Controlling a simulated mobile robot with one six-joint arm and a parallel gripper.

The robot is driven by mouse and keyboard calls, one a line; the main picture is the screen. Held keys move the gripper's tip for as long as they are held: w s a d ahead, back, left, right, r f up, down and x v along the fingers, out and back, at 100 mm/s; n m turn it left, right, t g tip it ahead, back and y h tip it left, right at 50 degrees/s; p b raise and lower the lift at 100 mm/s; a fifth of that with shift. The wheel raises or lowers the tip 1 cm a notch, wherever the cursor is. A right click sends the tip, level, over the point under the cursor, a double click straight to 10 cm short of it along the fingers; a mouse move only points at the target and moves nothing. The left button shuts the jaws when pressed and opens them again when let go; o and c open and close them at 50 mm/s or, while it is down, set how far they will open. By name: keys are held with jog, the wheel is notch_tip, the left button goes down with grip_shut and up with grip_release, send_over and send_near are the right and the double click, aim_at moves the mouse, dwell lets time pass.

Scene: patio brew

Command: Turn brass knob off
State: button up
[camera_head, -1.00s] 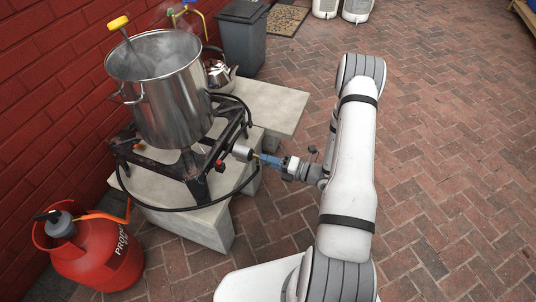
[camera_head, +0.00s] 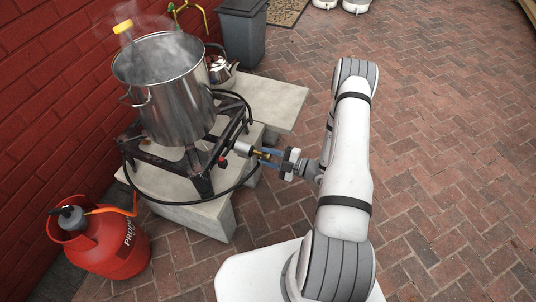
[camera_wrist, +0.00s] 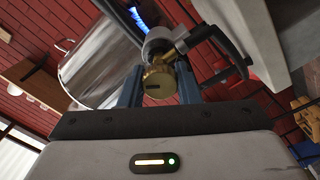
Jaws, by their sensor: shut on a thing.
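The brass knob (camera_wrist: 158,84) sits between the two blue-grey fingers of my gripper (camera_wrist: 158,92) in the wrist view. A dark slot shows on its round face. In the head view my gripper (camera_head: 266,156) reaches in from the right to the burner's front, shut on the knob, which is mostly hidden there. A silver cylinder (camera_head: 243,148) lies just beyond the fingertips. The dark burner stand (camera_head: 200,180) carries a steaming steel pot (camera_head: 172,105). A bright blue flame (camera_wrist: 138,18) shows near the pot in the wrist view.
A red gas bottle (camera_head: 112,246) with an orange hose stands at lower left. A black hose (camera_head: 240,182) loops around the stand. The stand rests on pale slabs (camera_head: 213,219). A kettle (camera_head: 220,69) and a grey bin (camera_head: 243,36) are behind.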

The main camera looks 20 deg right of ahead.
jog(key=m+p, duration=0.1)
jog(key=m, duration=0.4)
jog(key=shift+m, duration=0.3)
jog(key=m+p, duration=0.1)
jog(key=m, duration=0.4)
jog(key=shift+m, duration=0.4)
jog(key=o, duration=1)
jog(key=shift+d, duration=0.1)
jog(key=shift+v, duration=3.85)
